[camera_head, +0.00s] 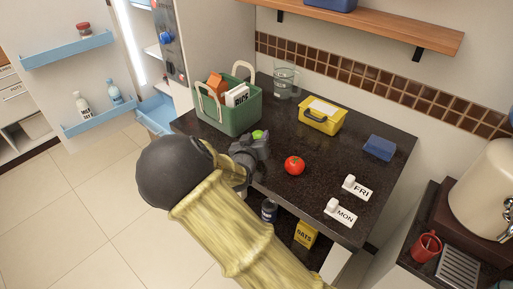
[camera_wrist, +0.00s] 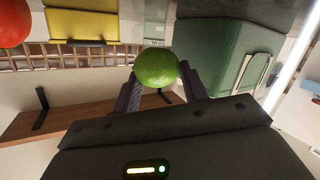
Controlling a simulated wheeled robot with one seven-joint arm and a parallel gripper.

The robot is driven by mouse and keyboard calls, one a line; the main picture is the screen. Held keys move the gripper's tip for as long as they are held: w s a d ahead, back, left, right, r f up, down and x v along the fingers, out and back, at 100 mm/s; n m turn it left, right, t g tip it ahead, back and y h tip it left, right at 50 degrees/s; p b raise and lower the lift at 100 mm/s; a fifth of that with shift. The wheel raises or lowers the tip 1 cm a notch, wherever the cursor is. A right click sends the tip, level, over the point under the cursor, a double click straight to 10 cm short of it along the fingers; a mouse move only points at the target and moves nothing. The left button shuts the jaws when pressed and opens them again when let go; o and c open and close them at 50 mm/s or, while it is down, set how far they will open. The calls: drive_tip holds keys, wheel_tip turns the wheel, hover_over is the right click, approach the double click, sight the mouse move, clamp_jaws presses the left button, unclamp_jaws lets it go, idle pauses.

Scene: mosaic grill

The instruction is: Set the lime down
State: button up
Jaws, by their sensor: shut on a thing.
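The lime (camera_wrist: 156,67) is a round green fruit held between the two fingers of my gripper (camera_wrist: 160,88) in the wrist view. In the head view my gripper (camera_head: 258,143) is over the left front part of the dark countertop (camera_head: 325,135), with the top of the lime (camera_head: 258,134) showing green. My gripper is shut on the lime. The lime's underside is hidden, so I cannot tell whether it touches the counter.
A green basket (camera_head: 230,118) with cartons stands behind my gripper. A red tomato (camera_head: 294,165) lies to its right. A yellow box (camera_head: 320,117), a glass jug (camera_head: 286,82), a blue block (camera_head: 379,148) and FRI (camera_head: 358,188) and MON (camera_head: 341,213) tags are also on the counter. Bare counter lies between them.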

drive_tip(key=shift+f, duration=2.2)
drive_tip(key=shift+f, duration=0.25)
drive_tip(key=o, duration=1)
drive_tip(key=v, duration=0.8)
drive_tip(key=b+v, duration=0.1)
drive_tip(key=v, duration=0.8)
drive_tip(key=shift+s+a+r, duration=0.1)
drive_tip(key=shift+a+r, duration=0.15)
drive_tip(key=shift+r, duration=0.05)
